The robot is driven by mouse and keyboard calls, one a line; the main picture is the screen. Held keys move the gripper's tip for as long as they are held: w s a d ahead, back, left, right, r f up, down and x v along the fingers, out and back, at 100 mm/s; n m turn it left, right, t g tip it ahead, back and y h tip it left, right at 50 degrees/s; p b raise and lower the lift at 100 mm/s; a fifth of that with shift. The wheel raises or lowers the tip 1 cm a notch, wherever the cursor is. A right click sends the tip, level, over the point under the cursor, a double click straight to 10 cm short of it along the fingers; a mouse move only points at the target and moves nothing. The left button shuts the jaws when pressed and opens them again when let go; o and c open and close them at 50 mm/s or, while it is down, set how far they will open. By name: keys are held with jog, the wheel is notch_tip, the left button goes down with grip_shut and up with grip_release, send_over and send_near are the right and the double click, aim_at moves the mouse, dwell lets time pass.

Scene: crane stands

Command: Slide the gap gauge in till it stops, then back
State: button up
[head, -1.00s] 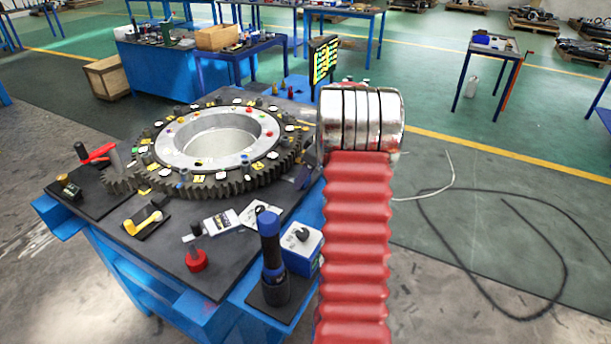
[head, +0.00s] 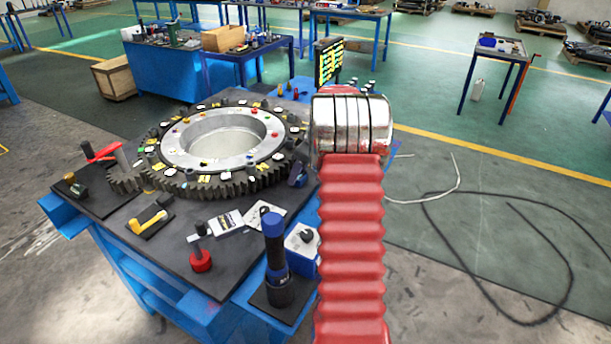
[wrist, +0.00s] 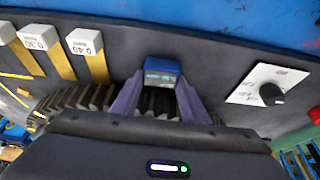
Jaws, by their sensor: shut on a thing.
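My gripper (wrist: 158,103) shows in the wrist view as two purple-grey fingers, shut on a small blue block with a grey label or display, which I take for the gap gauge (wrist: 162,72). The block sits between the fingertips, above the teeth of a large dark gear ring (wrist: 82,97). Whether any part of it is in a gap is hidden. In the head view the gear ring (head: 225,185) lies on the bench around a pale metal hub. A dark blue finger part shows at its right edge; my red arm hides the rest.
White-handled brass strips, one white handle (wrist: 85,41) marked 0.40, lie left in the wrist view. A white card with a black knob (wrist: 271,92) lies right.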

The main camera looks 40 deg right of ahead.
jog(key=o, duration=1.1)
jog(key=shift+w, duration=0.2)
jog(key=shift+c, duration=0.2)
jog(key=shift+r, duration=0.15)
jog(key=v, duration=1.3)
jog(key=shift+s+r, duration=0.2)
